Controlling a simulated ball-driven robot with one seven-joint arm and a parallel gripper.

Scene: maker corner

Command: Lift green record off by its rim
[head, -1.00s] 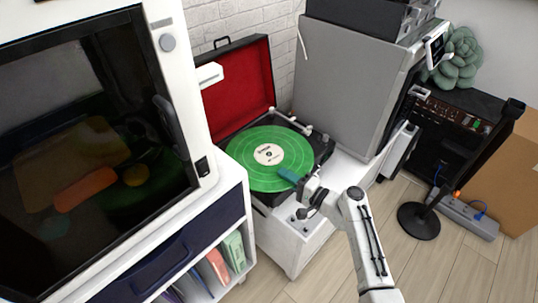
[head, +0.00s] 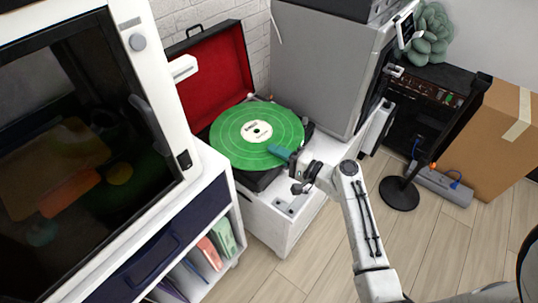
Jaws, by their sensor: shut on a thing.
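The green record (head: 237,147) with a white label is in the head view, above the turntable in the open case. It looks raised over the dark deck (head: 258,181), a little tilted. My gripper (head: 285,155), with teal fingertips, is at the record's right front rim and is shut on it. The far fingertip is hard to make out. The turntable case (head: 213,75) has its red-lined lid open behind the record.
A white cabinet (head: 282,224) carries the turntable. A large machine with a dark window (head: 80,150) stands close on the left. A grey box-shaped unit (head: 322,68) stands behind right. A black stand (head: 399,193) is on the floor at right, with open wooden floor in front.

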